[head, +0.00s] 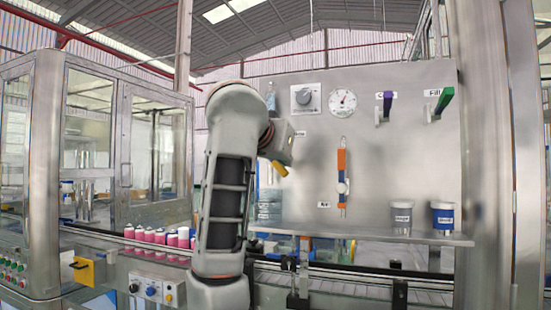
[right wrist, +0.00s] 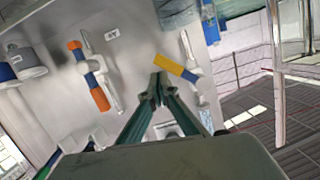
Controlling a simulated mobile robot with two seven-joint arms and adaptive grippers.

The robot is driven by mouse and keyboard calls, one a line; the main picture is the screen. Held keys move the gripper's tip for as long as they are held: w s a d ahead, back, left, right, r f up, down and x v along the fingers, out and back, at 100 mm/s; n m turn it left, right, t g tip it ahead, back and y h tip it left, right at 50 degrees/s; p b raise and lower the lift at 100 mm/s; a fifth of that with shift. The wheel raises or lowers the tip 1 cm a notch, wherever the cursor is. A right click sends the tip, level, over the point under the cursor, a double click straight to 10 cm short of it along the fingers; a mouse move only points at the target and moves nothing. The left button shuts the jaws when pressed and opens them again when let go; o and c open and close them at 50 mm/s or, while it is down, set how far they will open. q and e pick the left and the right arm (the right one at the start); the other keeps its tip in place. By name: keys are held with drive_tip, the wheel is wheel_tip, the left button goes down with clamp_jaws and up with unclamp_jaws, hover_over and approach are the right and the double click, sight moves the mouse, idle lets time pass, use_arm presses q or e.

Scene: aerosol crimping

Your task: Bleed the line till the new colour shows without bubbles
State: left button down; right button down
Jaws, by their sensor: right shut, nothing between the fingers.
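My right gripper (right wrist: 158,82) is shut and empty. In the right wrist view its tips are close beside a yellow handle (right wrist: 176,67) on a pipe fitting; I cannot tell whether they touch. The yellow handle (head: 279,168) also shows in the head view, just below my right wrist, which hides most of the gripper. An upright fitting with orange and blue parts (head: 342,160) is on the panel above the "Air" label; it also shows in the right wrist view (right wrist: 97,88). No line colour or bubbles can be made out. My left gripper is out of view.
The steel panel (head: 400,155) carries a gauge (head: 342,101), a knob (head: 305,97), a purple handle (head: 387,104) and a green "Fill" handle (head: 445,100). Two cups (head: 401,220) (head: 442,217) stand on the shelf. Pink cans (head: 150,236) line the conveyor at left.

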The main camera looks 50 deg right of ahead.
sight(280, 172)
drive_tip(key=shift+w+a+f+b, duration=0.1)
drive_tip(key=shift+w+f+b, duration=0.2)
drive_tip(key=shift+f, duration=0.25)
drive_tip(key=shift+w+f+b, duration=0.2)
drive_tip(key=shift+f+b, duration=0.05)
drive_tip(key=shift+f, duration=0.25)
drive_tip(key=shift+w+a+f, duration=0.1)
drive_tip(key=shift+w+f, duration=0.15)
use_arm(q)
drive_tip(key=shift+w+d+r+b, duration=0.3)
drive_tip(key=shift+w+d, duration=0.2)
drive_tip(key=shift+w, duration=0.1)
use_arm(e)
drive_tip(key=shift+w+f, duration=0.1)
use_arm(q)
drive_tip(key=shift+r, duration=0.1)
use_arm(e)
drive_tip(key=shift+w+a, duration=0.1)
drive_tip(key=shift+a, duration=0.05)
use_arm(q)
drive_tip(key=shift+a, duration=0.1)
